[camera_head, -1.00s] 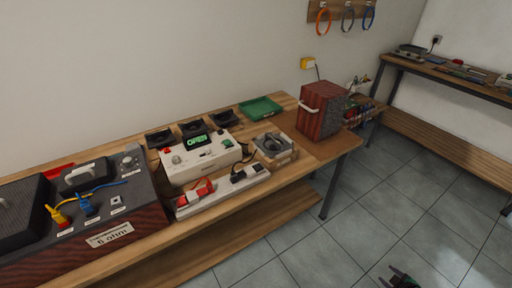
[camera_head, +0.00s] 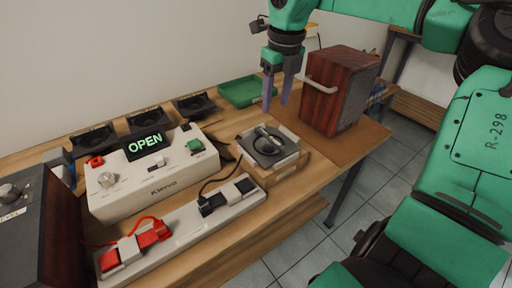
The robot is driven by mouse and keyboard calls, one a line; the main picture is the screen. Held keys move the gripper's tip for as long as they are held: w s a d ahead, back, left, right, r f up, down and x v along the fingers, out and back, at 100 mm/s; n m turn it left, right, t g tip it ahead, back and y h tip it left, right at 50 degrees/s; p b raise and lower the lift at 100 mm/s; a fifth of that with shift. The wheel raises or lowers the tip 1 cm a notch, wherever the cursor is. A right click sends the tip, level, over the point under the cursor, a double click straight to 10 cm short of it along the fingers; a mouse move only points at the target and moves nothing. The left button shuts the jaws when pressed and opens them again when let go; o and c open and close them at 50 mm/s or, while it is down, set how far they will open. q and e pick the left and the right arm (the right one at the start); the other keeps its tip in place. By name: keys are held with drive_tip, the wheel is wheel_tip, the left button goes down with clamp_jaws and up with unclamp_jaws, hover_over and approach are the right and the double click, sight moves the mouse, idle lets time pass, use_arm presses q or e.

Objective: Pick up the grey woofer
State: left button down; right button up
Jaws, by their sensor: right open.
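A round grey woofer (camera_head: 268,146) sits in a pale square test fixture (camera_head: 284,163) on the bench, right of the middle of the head view. A bar-like piece lies across its top. My right gripper (camera_head: 277,106) comes in from the top, with its two purple fingers pointing down. It is open, with nothing between the fingers. It shows above and behind the woofer, near the right end of the green tray, and is apart from the woofer. My left gripper is out of view.
A wooden speaker box (camera_head: 337,90) with a handle stands right of the gripper. The green tray (camera_head: 243,91) lies behind. A cream tester (camera_head: 155,174) showing "OPEN" and a power strip (camera_head: 190,222) stand left. Several black holders (camera_head: 145,121) line the wall.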

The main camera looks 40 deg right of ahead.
sight(270, 136)
drive_tip(key=f, duration=0.7)
drive_tip(key=w+f, duration=0.1)
drive_tip(key=f, duration=0.3)
drive_tip(key=shift+a+f, duration=0.2)
drive_tip(key=shift+f, duration=0.1)
drive_tip(key=shift+w+f, duration=0.2)
drive_tip(key=shift+f, duration=0.25)
drive_tip(key=shift+f, duration=0.2)
clamp_jaws()
idle(0.7)
